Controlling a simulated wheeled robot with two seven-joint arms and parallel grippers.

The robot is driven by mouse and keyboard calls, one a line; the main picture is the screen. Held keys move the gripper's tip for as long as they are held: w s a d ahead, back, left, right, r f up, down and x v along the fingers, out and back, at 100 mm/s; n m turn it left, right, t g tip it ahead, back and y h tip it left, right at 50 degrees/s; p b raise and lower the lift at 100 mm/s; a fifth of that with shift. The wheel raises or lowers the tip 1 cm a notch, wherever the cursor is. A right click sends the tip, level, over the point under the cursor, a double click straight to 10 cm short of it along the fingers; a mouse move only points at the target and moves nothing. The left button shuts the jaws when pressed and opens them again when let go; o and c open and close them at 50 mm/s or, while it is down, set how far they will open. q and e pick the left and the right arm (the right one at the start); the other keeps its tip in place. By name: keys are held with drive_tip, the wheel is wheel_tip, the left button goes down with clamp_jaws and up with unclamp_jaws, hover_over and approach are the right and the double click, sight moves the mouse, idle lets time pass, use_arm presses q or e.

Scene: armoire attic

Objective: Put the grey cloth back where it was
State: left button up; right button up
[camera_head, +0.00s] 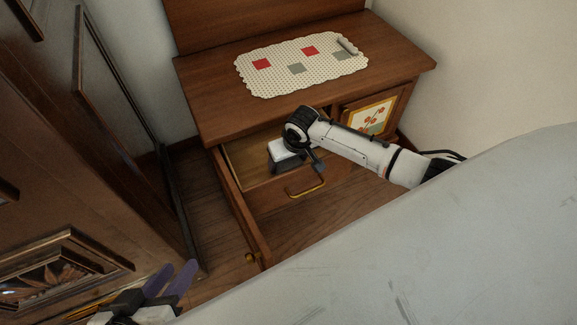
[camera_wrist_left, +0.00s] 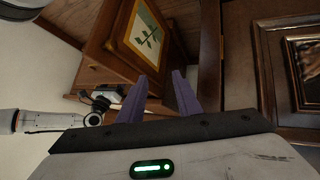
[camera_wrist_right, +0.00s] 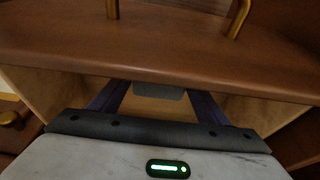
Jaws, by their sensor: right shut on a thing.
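My right gripper (camera_head: 287,163) points down into the open drawer (camera_head: 245,150) of the wooden cabinet, behind the drawer front; its fingertips are hidden in the head view. In the right wrist view its fingers close on a small grey piece (camera_wrist_right: 158,91), seemingly the grey cloth, partly hidden by the drawer front. Whether it touches the drawer floor I cannot tell. On the cabinet top lies a dotted cream mat (camera_head: 275,83) with red and grey squares and a small grey roll (camera_head: 347,46) at its right end. My left gripper (camera_head: 172,279) is open and empty, low at the left.
The drawer front carries a brass handle (camera_head: 305,189). A cabinet door (camera_head: 238,205) stands open left of the drawer. A closed door with a flower picture (camera_head: 370,116) is at the right. A dark carved armoire (camera_head: 75,170) fills the left. Some wooden floor between is clear.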

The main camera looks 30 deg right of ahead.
drive_tip(key=shift+f, duration=0.8)
use_arm(q)
drive_tip(key=shift+w+d+r, duration=0.1)
drive_tip(key=shift+d+r, duration=0.15)
drive_tip(key=shift+r, duration=0.1)
use_arm(e)
drive_tip(key=shift+r, duration=0.1)
drive_tip(key=o, duration=0.9)
drive_tip(key=shift+f, duration=0.2)
